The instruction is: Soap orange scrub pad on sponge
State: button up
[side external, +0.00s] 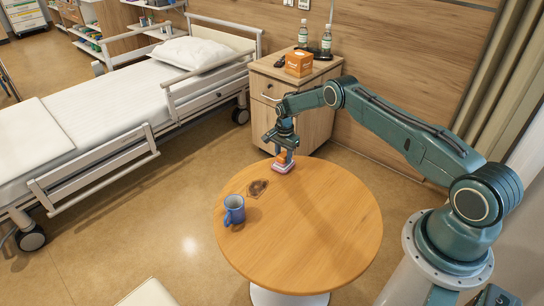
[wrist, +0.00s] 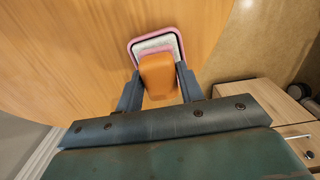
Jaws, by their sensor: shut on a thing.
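The orange scrub pad (wrist: 158,76) is between the fingers of my gripper (wrist: 160,85), which is shut on it. It also shows small in the side external view (side external: 282,158), under my gripper (side external: 282,151). The sponge (wrist: 155,45) looks whitish and lies in a pink-rimmed dish (wrist: 131,45) on the round table. The pad overlaps the near part of the sponge in the wrist view. I cannot tell whether the pad touches the sponge or is just above it. The dish also shows in the side external view (side external: 283,168), near the table's far edge.
The round wooden table (side external: 320,230) also carries a blue mug (side external: 234,210) and a dark brown patch (side external: 257,188) left of the dish. A bedside cabinet (side external: 310,123) with an orange box (side external: 299,63) and bottles stands behind. The table's right side is clear.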

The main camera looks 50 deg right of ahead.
aim_at(283, 154)
jog(key=shift+r, duration=3.4)
jog(key=shift+r, duration=0.1)
jog(key=shift+a+r+n, duration=0.35)
jog(key=shift+a+n, duration=0.05)
jog(key=shift+a, duration=0.15)
jog(key=s+a+r+n, duration=0.7)
jog(key=s+a+n, duration=0.1)
jog(key=s+a, duration=0.1)
jog(key=s+a+r+n, duration=0.7)
jog(key=s+a+n, duration=0.1)
jog(key=a, duration=0.3)
jog(key=shift+s+n, duration=0.4)
jog(key=shift+s, duration=0.3)
